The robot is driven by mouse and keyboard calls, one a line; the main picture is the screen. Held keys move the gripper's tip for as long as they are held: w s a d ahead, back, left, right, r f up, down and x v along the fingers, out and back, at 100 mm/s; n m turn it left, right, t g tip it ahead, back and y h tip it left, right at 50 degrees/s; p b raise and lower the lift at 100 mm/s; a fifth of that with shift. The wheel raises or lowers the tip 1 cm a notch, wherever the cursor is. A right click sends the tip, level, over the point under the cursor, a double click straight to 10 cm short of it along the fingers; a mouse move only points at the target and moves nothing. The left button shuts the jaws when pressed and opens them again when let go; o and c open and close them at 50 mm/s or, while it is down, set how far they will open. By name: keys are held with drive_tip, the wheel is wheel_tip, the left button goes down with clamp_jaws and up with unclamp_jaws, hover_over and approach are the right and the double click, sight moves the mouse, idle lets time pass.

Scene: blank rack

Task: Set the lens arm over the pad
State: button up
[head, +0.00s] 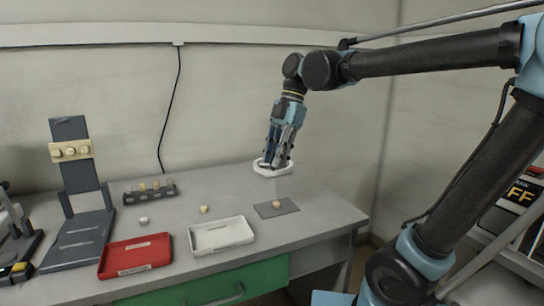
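A white ring-shaped head (270,173), which looks like the lens end of the lens arm, shows above the right part of the bench. The rest of its arm cannot be made out. My gripper (275,161) points down with its fingertips at this ring, overlapping it in the picture. Whether the fingers grip the rim cannot be told. The dark grey pad (289,209) lies flat on the bench, below the ring in the picture. A small beige piece (277,204) sits on the pad.
A white tray (222,248) and a red tray (108,266) stand at the front. A small block rack (133,198) holds several pieces, with loose pieces nearby. A dark stand (72,182) is at left. Bench right of the pad is clear.

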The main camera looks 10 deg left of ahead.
drive_tip(key=shift+o, duration=0.5)
drive_tip(key=shift+w+d+r, duration=0.1)
drive_tip(key=shift+w+r, duration=0.2)
drive_tip(key=shift+r, duration=0.15)
drive_tip(key=v, duration=1.1)
drive_tip(key=shift+s, duration=0.15)
